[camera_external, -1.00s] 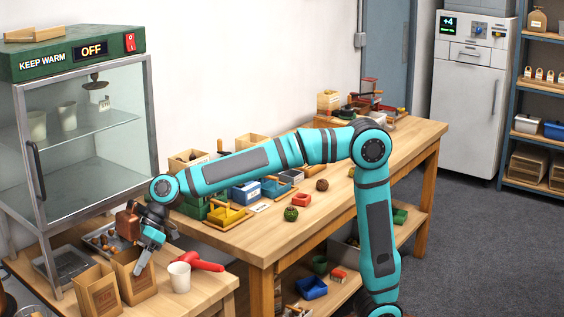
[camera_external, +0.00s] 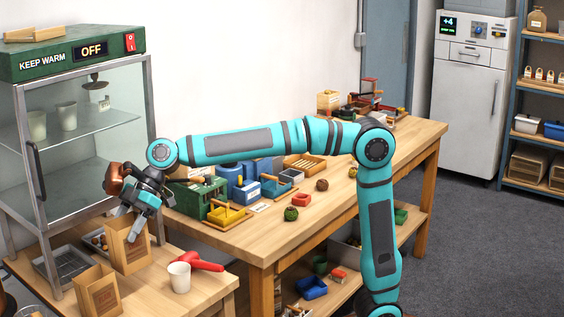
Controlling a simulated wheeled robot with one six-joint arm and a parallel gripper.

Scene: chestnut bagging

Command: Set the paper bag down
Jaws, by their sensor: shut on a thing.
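The brown paper bag (camera_external: 127,252) is upright and open at the top, over the left wooden table (camera_external: 205,290). My gripper (camera_external: 128,222) is shut on its upper rim, with the fingers pointing down. I cannot tell whether the bag's bottom touches the table or hangs just above it. A second paper bag (camera_external: 97,292) stands at the table's front, to the left and nearer the camera, apart from the held bag.
A white cup (camera_external: 179,277) and a red tool (camera_external: 205,263) lie to the right. A grey tray (camera_external: 68,264) is at the left, and the glass warming cabinet (camera_external: 75,150) rises close behind. Bare tabletop lies between the second bag and the cup.

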